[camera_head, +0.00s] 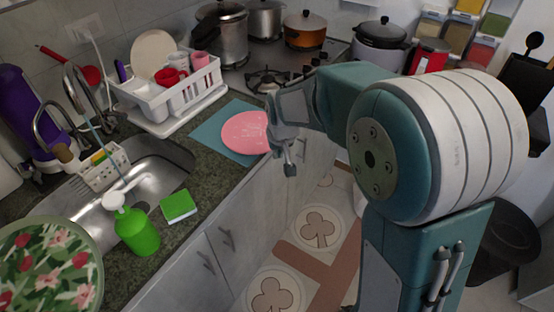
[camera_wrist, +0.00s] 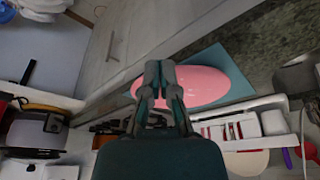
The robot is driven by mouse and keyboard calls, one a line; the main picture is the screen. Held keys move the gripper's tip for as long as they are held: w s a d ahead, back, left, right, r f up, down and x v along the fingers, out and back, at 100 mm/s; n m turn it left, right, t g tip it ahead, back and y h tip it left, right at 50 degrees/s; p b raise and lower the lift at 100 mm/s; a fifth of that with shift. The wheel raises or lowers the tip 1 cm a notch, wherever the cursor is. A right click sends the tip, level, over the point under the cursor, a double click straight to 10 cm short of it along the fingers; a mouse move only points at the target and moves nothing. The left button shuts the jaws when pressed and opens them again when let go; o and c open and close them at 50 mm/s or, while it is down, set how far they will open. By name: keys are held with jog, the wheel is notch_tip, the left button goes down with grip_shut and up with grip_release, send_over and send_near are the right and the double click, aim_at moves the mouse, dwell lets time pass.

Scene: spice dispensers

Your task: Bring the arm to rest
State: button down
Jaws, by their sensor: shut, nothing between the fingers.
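My gripper (camera_head: 289,164) is shut and empty, held in the air in front of the counter edge, just right of the pink plate (camera_head: 247,132) in the head view. My arm reaches in from the right. In the wrist view my gripper (camera_wrist: 159,77) points up the picture, its fingertips together, overlapping the left end of the pink plate (camera_wrist: 208,85). Nothing shows between the fingers. The gap between the gripper and the counter edge is hard to judge.
The pink plate lies on a blue mat (camera_head: 209,133). A white dish rack (camera_head: 155,117), a sink (camera_head: 150,185), a green soap bottle (camera_head: 137,232) and a green sponge (camera_head: 178,206) are to the left. Pots (camera_head: 305,30) stand on the stove behind. The floor (camera_head: 320,225) below is open.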

jog(key=s+d+r+m+t, duration=0.1)
jog(key=s+d+r, duration=0.6)
jog(key=s+r, duration=0.55)
jog(key=s+d+m+t, duration=0.1)
jog(key=s+d, duration=0.2)
jog(key=s, duration=0.9)
jog(key=shift+s+d+h, duration=0.15)
jog(key=shift+s+h, duration=0.15)
jog(key=shift+s, duration=0.05)
